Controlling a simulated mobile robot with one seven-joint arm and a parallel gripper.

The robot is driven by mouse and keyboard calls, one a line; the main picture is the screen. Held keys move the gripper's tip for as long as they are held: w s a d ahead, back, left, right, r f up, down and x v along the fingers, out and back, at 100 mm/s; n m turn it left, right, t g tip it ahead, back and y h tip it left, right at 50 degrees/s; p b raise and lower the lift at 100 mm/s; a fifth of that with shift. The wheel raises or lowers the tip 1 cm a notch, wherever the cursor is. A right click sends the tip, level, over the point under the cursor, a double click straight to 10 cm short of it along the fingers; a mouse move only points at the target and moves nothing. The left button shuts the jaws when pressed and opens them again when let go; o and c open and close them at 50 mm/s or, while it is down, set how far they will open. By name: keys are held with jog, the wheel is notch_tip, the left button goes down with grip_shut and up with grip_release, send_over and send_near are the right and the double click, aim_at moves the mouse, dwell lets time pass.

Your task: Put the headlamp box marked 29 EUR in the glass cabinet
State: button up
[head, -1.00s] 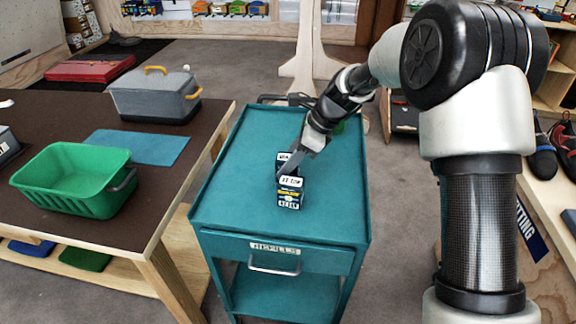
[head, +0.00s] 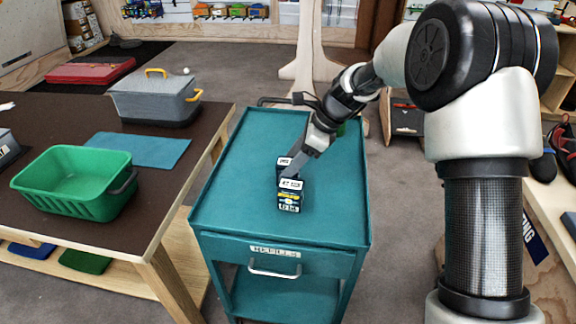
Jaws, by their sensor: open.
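A small dark box (head: 290,198) with white price labels and a yellow mark stands on the teal cart. A second box (head: 284,161), with a white label, stands just behind it, partly hidden. The prices are too small to read surely, so I cannot tell which box is marked 29 EUR. My gripper (head: 293,172) is open, pointing down and left, with its fingers at the boxes' tops, close to the front box's back edge. I cannot tell whether the fingers touch or straddle a box. I cannot make out the glass cabinet.
The teal cart (head: 235,190) has a drawer in front and clear top around the boxes. At left, a brown table (head: 60,115) holds a green basket (head: 110,205), a grey bin (head: 150,100) with yellow handles and a blue mat (head: 150,149). Shelving with shoes stands at right.

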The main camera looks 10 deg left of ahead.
jog(key=p+v, duration=0.1)
jog(key=v, duration=0.9)
jog(key=shift+d+r+p, duration=0.15)
jog(key=shift+r+p, duration=0.05)
jog(key=shift+p, duration=0.2)
